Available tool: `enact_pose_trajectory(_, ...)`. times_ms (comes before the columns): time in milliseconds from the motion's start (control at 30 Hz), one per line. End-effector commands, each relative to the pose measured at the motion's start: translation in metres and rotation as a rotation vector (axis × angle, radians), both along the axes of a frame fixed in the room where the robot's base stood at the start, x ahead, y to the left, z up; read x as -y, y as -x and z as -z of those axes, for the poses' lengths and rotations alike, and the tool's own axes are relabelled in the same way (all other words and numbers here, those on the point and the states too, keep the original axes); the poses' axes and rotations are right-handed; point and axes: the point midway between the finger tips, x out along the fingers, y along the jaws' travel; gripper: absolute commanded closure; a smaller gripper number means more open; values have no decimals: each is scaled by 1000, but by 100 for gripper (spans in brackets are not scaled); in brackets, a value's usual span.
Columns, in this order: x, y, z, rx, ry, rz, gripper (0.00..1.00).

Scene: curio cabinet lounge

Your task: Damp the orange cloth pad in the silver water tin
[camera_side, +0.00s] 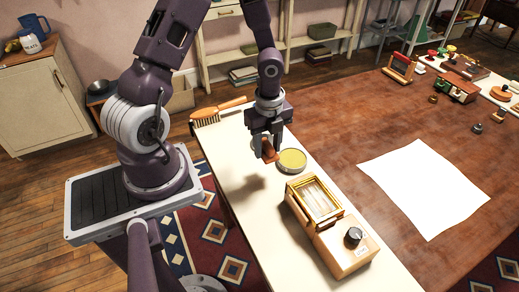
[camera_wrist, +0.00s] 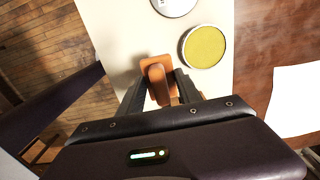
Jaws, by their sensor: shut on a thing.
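My gripper (camera_side: 266,152) is shut on the orange cloth pad (camera_side: 269,154) and holds it over the cream counter. In the wrist view the pad (camera_wrist: 156,76) shows between the fingers of my gripper (camera_wrist: 160,92) as an orange piece with a raised block on it. A round silver-rimmed tin with a yellow-green inside (camera_wrist: 205,46) lies to the right of the pad; it also shows in the side view (camera_side: 292,160). A second round, pale silver tin (camera_wrist: 174,4) is cut off by the top edge of the wrist view. I cannot tell its contents.
A wooden-handled brush (camera_side: 218,111) lies at the counter's far end. A wooden box with a brass frame and black knob (camera_side: 332,230) stands at the near end. A white sheet (camera_side: 425,188) lies on the brown table to the right.

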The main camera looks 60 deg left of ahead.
Motion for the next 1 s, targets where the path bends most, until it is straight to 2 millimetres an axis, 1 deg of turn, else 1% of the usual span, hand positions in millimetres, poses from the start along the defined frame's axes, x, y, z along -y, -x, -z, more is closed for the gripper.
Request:
enact_pose_trajectory(33,-3,-18,3,5,-3,0,91)
enact_pose_trajectory(100,-8,-43,4,5,-7,1,91)
enact_pose_trajectory(200,-11,-74,5,3,1,-4,91)
enact_pose_trajectory(300,-12,-92,4,0,13,-8,91)
enact_pose_trajectory(433,-12,-97,11,-4,17,-8,91)
enact_pose_trajectory(700,-12,-96,47,-5,17,-8,91)
enact_pose_trajectory(800,-12,-96,56,-3,16,-7,91)
enact_pose_trajectory(1000,-12,-96,63,-2,16,-7,91)
